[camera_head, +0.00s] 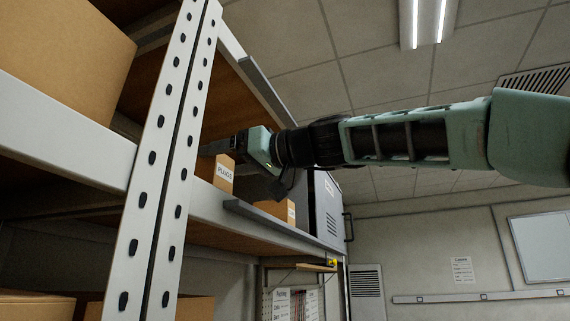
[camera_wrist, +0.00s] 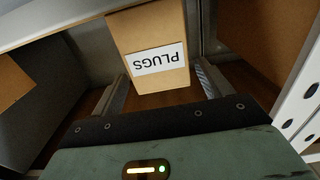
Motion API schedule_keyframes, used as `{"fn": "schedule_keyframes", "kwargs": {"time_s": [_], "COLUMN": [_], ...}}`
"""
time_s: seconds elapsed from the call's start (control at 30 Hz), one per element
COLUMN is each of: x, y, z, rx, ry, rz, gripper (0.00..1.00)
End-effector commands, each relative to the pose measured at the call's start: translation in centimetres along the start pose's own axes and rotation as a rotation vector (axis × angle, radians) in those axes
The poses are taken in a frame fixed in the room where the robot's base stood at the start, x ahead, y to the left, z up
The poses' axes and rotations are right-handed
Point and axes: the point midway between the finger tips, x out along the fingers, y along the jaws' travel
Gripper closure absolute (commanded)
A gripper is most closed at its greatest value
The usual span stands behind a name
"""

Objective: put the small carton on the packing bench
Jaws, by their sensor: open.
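A small brown carton (camera_head: 221,174) with a white label reading "PLUGS" stands on a shelf of the metal rack. The carton also shows in the wrist view (camera_wrist: 150,42), its label upside down there. My gripper (camera_head: 226,148) reaches into the shelf bay beside the carton. In the wrist view my gripper (camera_wrist: 158,82) is open, with one finger to each side of the carton's near end. I cannot tell whether the fingers touch it. The packing bench is not clearly seen in either view.
The perforated rack upright (camera_head: 165,160) stands left of my arm. A shelf lip (camera_head: 270,222) runs below the carton. Another labelled carton (camera_head: 276,210) and a grey cabinet (camera_head: 328,210) stand to the right. A large carton (camera_head: 60,50) sits at upper left.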

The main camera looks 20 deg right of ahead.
Motion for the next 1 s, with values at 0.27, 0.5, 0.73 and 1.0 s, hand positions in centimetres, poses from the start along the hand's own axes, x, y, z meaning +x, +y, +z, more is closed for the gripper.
{"fn": "schedule_keyframes", "kwargs": {"time_s": [0.27,0.5,0.73,1.0], "x": [-6.1,-11.0,-13.3,-13.6], "y": [0.3,0.3,0.3,0.2], "z": [0.8,0.6,0.4,0.0], "rx": [-0.003,-0.002,0.001,0.096], "ry": [0.003,0.001,0.0,0.0], "rz": [0.005,0.003,0.001,-0.002], "gripper": [0.22,0.22,0.18,0.18]}}
